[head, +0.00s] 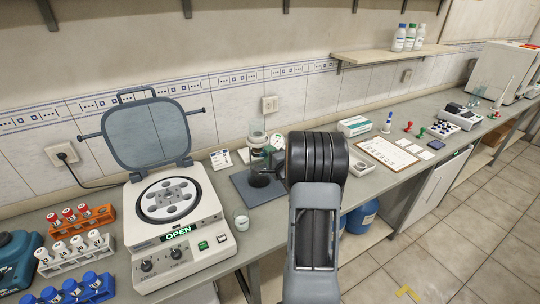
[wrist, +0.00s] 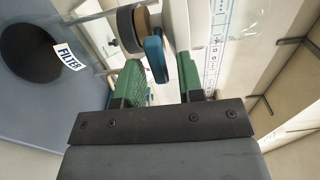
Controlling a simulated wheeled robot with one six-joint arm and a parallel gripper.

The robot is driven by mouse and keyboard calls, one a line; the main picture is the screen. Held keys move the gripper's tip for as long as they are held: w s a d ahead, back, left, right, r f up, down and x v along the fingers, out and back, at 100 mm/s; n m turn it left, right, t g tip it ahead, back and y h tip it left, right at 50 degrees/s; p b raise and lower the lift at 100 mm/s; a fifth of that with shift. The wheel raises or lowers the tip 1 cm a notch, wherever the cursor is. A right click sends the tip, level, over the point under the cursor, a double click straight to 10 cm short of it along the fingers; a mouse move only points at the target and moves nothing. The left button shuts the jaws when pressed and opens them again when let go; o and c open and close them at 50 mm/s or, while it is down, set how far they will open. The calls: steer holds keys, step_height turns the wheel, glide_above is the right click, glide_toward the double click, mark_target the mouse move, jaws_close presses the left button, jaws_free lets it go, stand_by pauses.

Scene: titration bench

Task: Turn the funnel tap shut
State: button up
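In the wrist view, my gripper (wrist: 159,64) shows two green fingers set apart. A blue oval tap handle (wrist: 156,60) stands at the fingertips, roughly between them, with a visible gap toward the right finger. I cannot tell whether the left finger touches it. A dark disc with a brown face (wrist: 127,30) is just behind the handle. In the head view, clear glassware, apparently the funnel (head: 257,127), stands above a dark vessel (head: 261,176) at the bench middle. My arm blocks the area to their right and hides the gripper there.
A clipboard (head: 388,153) lies to the right.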

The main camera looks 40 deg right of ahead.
steer(key=shift+o, duration=0.3)
steer(key=shift+s, duration=0.1)
steer(key=s+a+b, duration=0.2)
steer(key=s, duration=1.1)
steer(key=shift+s, duration=0.25)
